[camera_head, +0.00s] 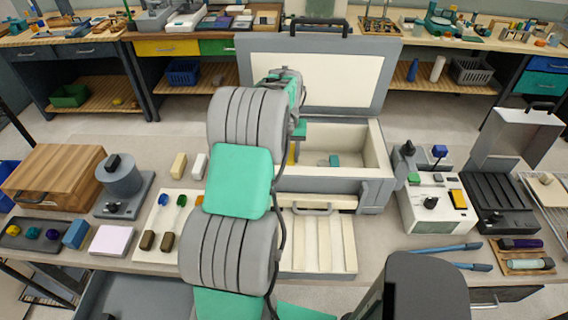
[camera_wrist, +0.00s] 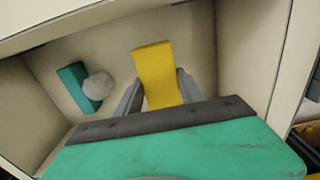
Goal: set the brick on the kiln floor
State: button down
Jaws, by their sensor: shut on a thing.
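The kiln (camera_head: 372,183) stands on the bench with its lid (camera_head: 330,75) raised, and its pale inside is open from above. My gripper (camera_wrist: 158,92) is inside the kiln chamber, shut on the yellow brick (camera_wrist: 155,70). One finger is on each side of the brick. In the head view a sliver of the brick (camera_head: 291,153) shows beside my arm, which hides most of it. The pale kiln floor (camera_wrist: 120,55) shows around the brick. I cannot tell whether the brick touches it.
A teal block (camera_wrist: 75,86) and a whitish rounded lump (camera_wrist: 98,86) are in the kiln, left of the brick in the wrist view. The block also shows in the head view (camera_head: 335,160). The kiln walls are close around my gripper. A control box (camera_head: 433,205) stands right of the kiln.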

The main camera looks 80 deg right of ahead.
aim_at(286, 162)
notch_tip(286, 162, down, 4)
jog(key=shift+r+p, duration=0.15)
jog(key=shift+p, duration=0.45)
jog(key=shift+d+f, duration=0.1)
jog(key=shift+f, duration=0.4)
jog(key=c, duration=0.7)
grip_release()
notch_tip(286, 162, up, 12)
jog(key=b, duration=0.3)
jog(key=shift+b, duration=0.3)
